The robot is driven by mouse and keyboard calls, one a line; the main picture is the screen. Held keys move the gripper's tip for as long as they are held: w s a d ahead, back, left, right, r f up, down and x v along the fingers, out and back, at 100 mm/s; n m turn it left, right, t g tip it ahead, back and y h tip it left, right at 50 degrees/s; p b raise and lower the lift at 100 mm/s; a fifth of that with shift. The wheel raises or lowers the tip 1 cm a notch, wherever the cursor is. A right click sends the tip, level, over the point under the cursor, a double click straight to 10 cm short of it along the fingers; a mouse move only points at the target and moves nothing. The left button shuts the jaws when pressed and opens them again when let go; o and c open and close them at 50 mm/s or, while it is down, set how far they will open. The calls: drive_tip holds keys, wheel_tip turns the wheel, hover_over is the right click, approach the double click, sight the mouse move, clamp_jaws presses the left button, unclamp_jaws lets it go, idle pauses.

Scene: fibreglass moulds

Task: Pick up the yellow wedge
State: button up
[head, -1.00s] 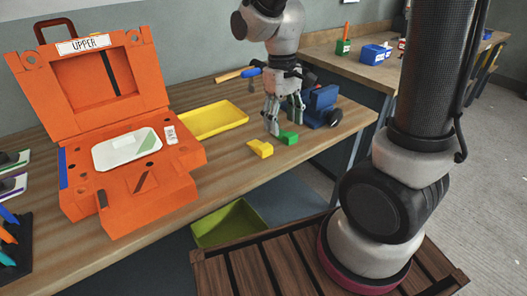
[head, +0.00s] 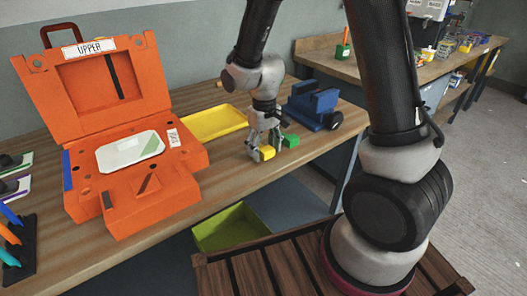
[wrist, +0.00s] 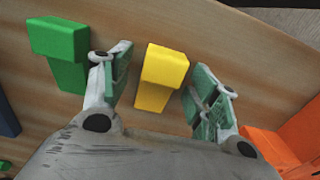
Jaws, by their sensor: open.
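The yellow wedge (head: 267,153) lies on the wooden bench near its front edge. In the wrist view the yellow wedge (wrist: 161,78) sits between the two open fingers of my gripper (wrist: 158,88), with a gap visible on each side. In the head view my gripper (head: 262,146) points down over the wedge and partly covers it. A green wedge (head: 291,141) lies just right of it; in the wrist view the green wedge (wrist: 64,52) is outside the left finger.
The open orange mould (head: 150,205) stands on the left. A yellow tray (head: 213,122) lies behind my gripper. A blue vise-like block (head: 313,105) stands to the right. A green bin (head: 232,228) is below the bench front.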

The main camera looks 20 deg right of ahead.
drive_tip(key=c, duration=1.1)
